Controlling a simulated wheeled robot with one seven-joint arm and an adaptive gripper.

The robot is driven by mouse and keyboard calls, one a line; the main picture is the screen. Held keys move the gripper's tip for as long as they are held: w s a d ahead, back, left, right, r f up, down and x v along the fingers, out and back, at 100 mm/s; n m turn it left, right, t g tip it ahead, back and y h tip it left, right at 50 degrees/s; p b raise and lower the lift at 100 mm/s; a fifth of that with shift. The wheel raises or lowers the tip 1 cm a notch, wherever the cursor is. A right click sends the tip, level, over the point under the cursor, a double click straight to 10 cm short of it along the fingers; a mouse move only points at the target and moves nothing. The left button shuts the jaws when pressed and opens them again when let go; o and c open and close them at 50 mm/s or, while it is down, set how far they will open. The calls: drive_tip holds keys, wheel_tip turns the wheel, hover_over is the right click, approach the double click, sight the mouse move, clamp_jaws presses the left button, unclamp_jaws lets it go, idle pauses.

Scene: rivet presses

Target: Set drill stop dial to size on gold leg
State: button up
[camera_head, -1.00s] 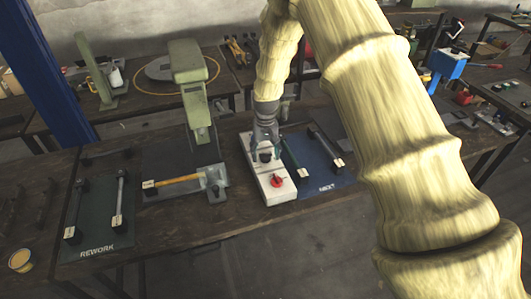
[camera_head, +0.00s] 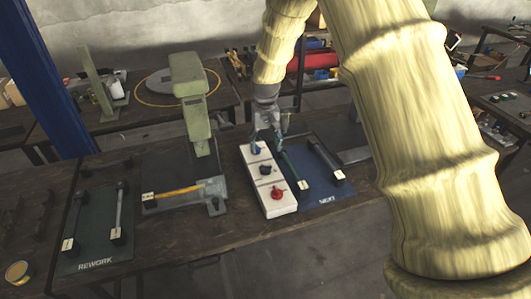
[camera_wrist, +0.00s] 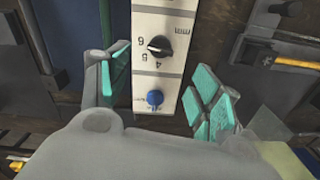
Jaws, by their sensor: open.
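A white control panel (camera_head: 282,203) lies on the bench with a red knob (camera_head: 277,193), a black dial (camera_head: 265,168) and a blue knob (camera_head: 256,148). In the wrist view the black dial (camera_wrist: 159,46) has the numbers 4, 5 and 6 and "mm" beside it; its pointer faces the 5–6 side, exact mark unclear. The blue knob (camera_wrist: 155,97) is nearer my gripper. My gripper (camera_head: 270,130) is open and empty above the far end of the panel, its teal-padded fingers (camera_wrist: 160,80) on both sides of it. The gold leg (camera_head: 178,192) lies in the fixture under the green press.
The green press (camera_head: 190,90) stands left of the panel. A dark REWORK mat (camera_head: 95,250) with rods is at left. A blue NEXT mat (camera_head: 325,192) with dark and green rods lies right of the panel. Bare bench shows in front.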

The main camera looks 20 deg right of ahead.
drive_tip(key=shift+r, duration=0.8)
